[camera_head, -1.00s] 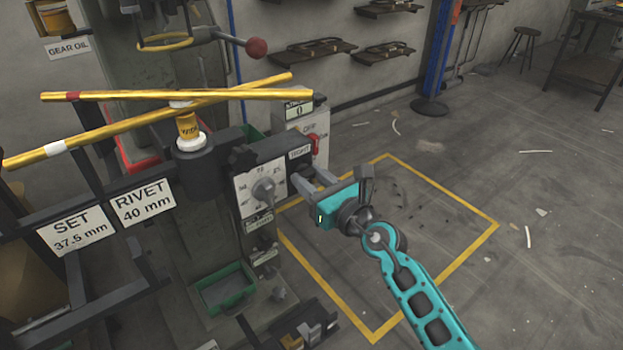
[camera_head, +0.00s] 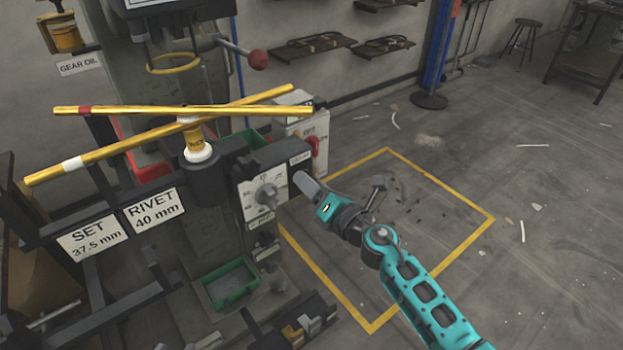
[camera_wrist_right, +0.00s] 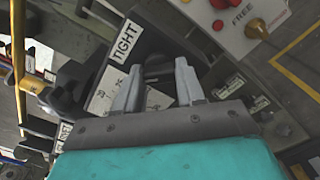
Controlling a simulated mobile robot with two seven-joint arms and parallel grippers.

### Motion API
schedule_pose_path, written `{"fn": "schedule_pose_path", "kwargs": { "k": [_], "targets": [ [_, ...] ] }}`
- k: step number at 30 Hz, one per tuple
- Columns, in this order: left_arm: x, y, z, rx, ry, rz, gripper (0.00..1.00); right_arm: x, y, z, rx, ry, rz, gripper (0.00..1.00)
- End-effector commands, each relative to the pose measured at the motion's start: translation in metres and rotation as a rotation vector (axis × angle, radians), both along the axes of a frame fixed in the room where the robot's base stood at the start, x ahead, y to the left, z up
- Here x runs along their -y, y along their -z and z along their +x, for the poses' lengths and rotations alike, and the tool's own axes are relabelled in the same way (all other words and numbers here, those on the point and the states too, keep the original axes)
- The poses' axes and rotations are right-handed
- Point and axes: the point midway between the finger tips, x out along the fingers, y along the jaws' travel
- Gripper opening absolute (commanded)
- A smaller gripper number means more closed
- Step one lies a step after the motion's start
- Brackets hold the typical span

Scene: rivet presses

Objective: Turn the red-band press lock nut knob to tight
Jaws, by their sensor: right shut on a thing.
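Two yellow bars cross at the top of the press spindle; one has a red band (camera_head: 85,110) and the other a white band (camera_head: 72,163). A black arm block (camera_head: 262,162) reaches right from the spindle, above a white dial panel with a grey pointer knob (camera_head: 266,196). My right gripper (camera_head: 303,184) is at the right end of this block. In the right wrist view my right gripper (camera_wrist_right: 157,82) is shut on a dark knob (camera_wrist_right: 158,66), largely hidden between the fingers. A TIGHT label (camera_wrist_right: 126,42) is beside it. My left gripper is not in view.
A control box with a red switch (camera_head: 315,147) stands just behind my right gripper. A green tray (camera_head: 230,284) is low at the press base. SET and RIVET signs (camera_head: 155,206) hang on a black rail at left. The yellow-outlined floor area (camera_head: 430,215) at right is mostly clear.

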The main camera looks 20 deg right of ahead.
Motion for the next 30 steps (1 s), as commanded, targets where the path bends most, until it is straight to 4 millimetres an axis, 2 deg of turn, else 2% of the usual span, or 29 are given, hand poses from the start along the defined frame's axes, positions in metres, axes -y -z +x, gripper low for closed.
{"fn": "schedule_pose_path", "kwargs": {
  "k": [17,30],
  "targets": [
    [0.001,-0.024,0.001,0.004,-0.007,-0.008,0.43,0.0,-0.001,0.0,-0.183,0.001,0.499,0.08],
    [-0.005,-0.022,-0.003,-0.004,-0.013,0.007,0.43,0.0,0.0,0.0,-0.263,0.001,0.724,0.08]
  ]
}}
